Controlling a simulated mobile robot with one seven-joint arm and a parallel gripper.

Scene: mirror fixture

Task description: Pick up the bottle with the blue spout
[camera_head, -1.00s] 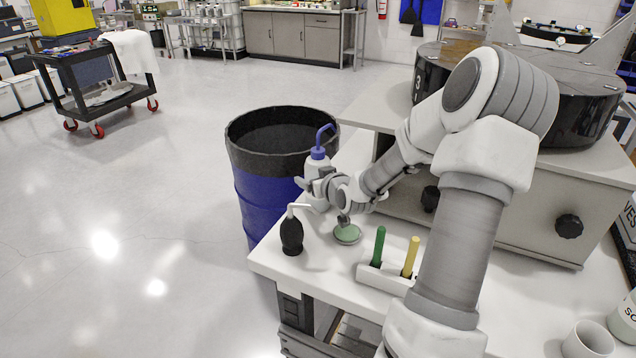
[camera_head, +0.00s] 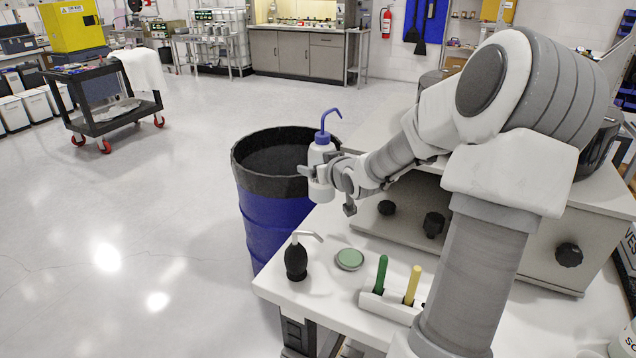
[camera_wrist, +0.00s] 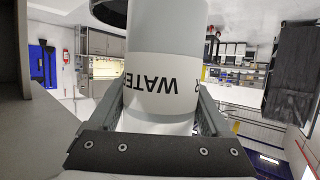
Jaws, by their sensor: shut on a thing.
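The white bottle with the blue spout (camera_head: 321,150) is upright and held above the table's back left corner in the head view. My gripper (camera_head: 318,172) is shut around its body. In the wrist view the bottle (camera_wrist: 168,50) fills the middle between my two fingers (camera_wrist: 160,115), and its label reads "WATER", upside down. The bottle's base is clear of the table top. The blue spout is out of sight in the wrist view.
A blue drum with a black rim (camera_head: 252,185) stands beside the table behind the bottle. On the white table top (camera_head: 300,300) are a black blower bulb (camera_head: 296,262), a round green-topped dish (camera_head: 349,259) and a white holder (camera_head: 388,306) with a green and a yellow stick.

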